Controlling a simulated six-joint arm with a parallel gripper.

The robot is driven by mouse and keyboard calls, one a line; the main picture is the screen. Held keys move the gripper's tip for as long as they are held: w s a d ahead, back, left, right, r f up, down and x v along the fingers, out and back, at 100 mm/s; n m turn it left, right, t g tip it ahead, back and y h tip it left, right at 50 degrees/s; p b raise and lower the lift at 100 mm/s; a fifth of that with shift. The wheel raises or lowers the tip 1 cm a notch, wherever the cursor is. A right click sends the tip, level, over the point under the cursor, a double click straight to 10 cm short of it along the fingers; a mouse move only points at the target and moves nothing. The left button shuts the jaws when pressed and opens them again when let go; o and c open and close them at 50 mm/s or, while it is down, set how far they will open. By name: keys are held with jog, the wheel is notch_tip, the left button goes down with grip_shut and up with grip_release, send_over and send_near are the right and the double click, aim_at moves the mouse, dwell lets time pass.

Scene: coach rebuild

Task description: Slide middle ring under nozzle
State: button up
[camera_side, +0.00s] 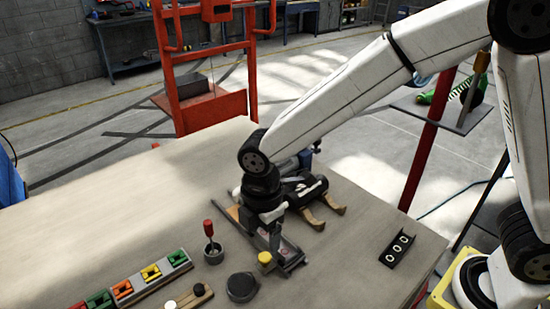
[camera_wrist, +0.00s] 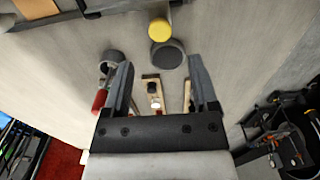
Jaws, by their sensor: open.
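A black rack (camera_side: 393,257) with three white rings lies on the right part of the bench; the middle ring (camera_side: 397,247) sits between the other two. The rack does not show clearly in the wrist view. I cannot pick out a nozzle with certainty. My gripper (camera_wrist: 160,61) is open, its two grey fingers well apart with nothing held between them. In the side view it is low over the middle of the bench, left of the rack and apart from it, partly hidden by my wrist.
A yellow-capped part (camera_side: 264,258) and a dark round piece (camera_side: 241,287) stand near the front. A cup (camera_side: 213,253) holds a red-handled tool. A row of coloured blocks (camera_side: 150,273) lies at left. The bench's left-back area is clear.

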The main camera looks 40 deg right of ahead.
aim_at(265, 256)
jog(key=shift+f, duration=3.3)
grip_shut()
